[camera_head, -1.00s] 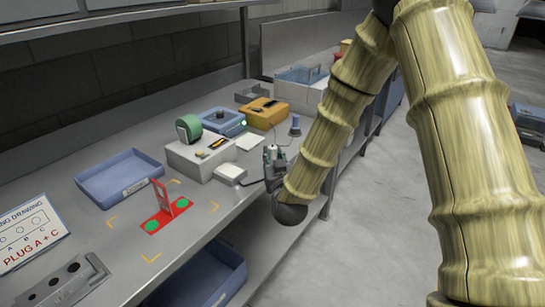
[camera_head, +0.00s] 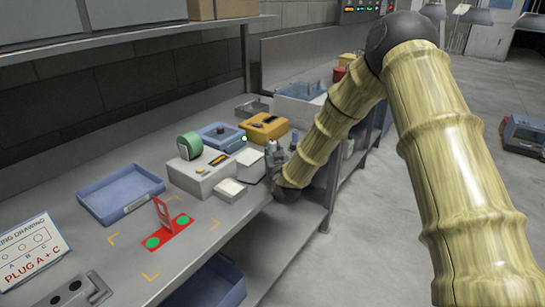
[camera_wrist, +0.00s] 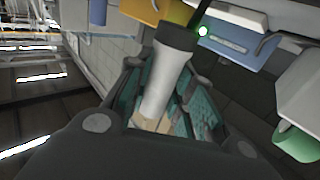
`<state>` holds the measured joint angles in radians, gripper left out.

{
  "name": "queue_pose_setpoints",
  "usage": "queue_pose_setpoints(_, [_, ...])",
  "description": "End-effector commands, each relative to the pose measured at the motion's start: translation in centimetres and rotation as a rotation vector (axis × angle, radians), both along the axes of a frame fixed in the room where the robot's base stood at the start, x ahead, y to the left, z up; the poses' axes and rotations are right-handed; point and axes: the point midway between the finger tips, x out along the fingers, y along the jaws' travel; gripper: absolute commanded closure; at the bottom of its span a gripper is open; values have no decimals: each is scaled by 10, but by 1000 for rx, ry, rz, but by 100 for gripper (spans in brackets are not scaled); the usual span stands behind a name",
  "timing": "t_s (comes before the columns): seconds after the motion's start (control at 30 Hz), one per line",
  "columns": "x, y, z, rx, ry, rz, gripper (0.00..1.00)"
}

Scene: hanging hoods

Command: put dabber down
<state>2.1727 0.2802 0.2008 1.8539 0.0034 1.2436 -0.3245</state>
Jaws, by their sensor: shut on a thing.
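The dabber (camera_wrist: 168,75), a pale grey cylinder with a dark end, is between the teal-padded fingers of my gripper (camera_wrist: 165,98) in the wrist view. The fingers are shut on it. In the head view my gripper (camera_head: 277,160) is at the bench's right front edge, just right of the white box. There the dabber is hard to make out against the fingers and arm. Whether its lower end touches the bench cannot be told.
A white box (camera_head: 200,176), green tape roll (camera_head: 190,146), blue tray (camera_head: 122,200), blue device (camera_head: 222,136) and yellow case (camera_head: 264,127) crowd the bench. A red fixture (camera_head: 167,236) with green discs sits in front. Bare bench (camera_head: 215,222) shows near the front edge.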

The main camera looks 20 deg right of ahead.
Motion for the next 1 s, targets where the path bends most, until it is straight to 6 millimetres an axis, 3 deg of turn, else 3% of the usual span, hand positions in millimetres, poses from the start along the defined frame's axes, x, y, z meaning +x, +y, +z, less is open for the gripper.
queue_pose_setpoints(0.27, [14, -4, -3, 0, 1, 0, 92])
queue_pose_setpoints(0.57, [13, -3, -34, 0, 1, 0, 92])
queue_pose_setpoints(0.97, [13, -3, -40, 0, 0, 0, 92])
queue_pose_setpoints(1.0, [13, -3, -40, 0, 0, 0, 75])
